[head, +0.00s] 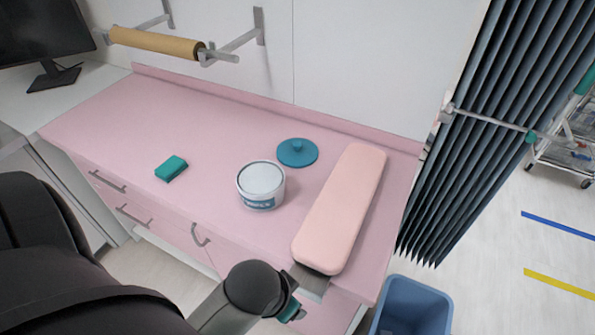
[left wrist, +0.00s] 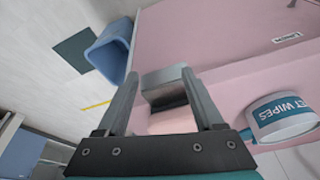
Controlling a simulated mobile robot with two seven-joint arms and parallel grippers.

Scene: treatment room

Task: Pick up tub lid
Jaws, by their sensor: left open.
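The tub lid (head: 297,152) is a round teal disc with a small knob, lying flat on the pink counter behind and right of the tub. The white tub (head: 261,190) stands upright with its teal label facing front. In the left wrist view the gripper (left wrist: 161,76) is open and empty. My right gripper is not in view.
A pink padded board (head: 343,205) lies right of the lid and tub, with a metal bracket (left wrist: 165,86) at its front end. A teal block (head: 171,168) lies left on the counter. A blue bin (head: 412,308) stands on the floor.

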